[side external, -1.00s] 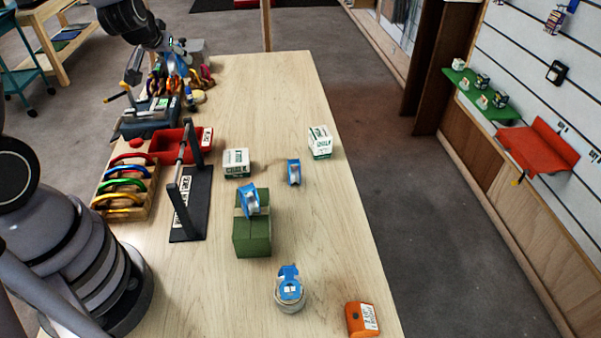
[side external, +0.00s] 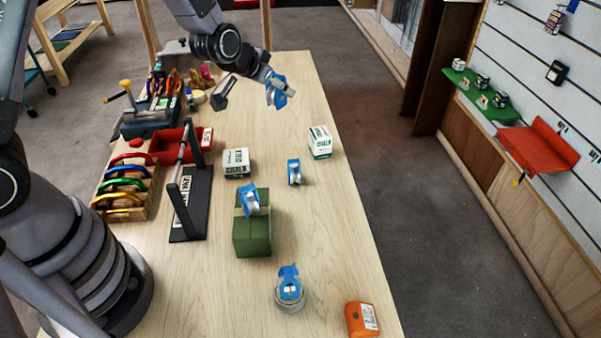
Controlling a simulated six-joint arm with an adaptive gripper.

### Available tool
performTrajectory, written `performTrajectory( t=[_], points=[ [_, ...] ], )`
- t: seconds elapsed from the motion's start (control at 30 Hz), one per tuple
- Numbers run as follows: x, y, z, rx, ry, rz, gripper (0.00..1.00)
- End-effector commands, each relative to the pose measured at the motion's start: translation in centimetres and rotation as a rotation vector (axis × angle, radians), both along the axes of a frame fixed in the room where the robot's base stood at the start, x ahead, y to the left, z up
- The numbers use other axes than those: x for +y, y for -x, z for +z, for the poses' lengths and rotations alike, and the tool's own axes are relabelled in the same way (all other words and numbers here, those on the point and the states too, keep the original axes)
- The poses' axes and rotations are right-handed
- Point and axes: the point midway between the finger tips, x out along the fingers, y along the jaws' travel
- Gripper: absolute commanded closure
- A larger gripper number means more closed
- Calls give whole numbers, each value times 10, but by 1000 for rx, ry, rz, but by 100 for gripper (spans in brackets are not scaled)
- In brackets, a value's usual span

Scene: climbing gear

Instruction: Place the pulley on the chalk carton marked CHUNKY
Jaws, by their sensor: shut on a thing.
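My gripper (side external: 268,78) is in the upper middle of the side view, shut on a blue and grey pulley (side external: 277,94). It holds the pulley in the air, above the far part of the table. Two white chalk cartons with green print are on the table: one at the left (side external: 236,162) and one at the right (side external: 320,142), both nearer the camera than the held pulley. The print is too small to tell which is marked CHUNKY. The tops of both cartons look bare.
Another blue pulley (side external: 294,172) stands between and in front of the cartons. More blue pieces sit on a green block (side external: 252,236) and a round grey item (side external: 289,300). A black bar stand (side external: 190,215), red bin (side external: 170,148) and carabiner rack (side external: 127,187) fill the left side.

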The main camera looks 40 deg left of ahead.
Motion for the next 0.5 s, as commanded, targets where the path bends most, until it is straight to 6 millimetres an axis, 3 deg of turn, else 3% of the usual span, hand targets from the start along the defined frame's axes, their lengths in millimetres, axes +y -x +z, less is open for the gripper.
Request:
performTrajectory(
  t=[0.17,0.5],
  points=[
    [-1,-11,-15,-1,1,1,100],
    [-12,-95,-53,-2,1,1,100]
  ],
)
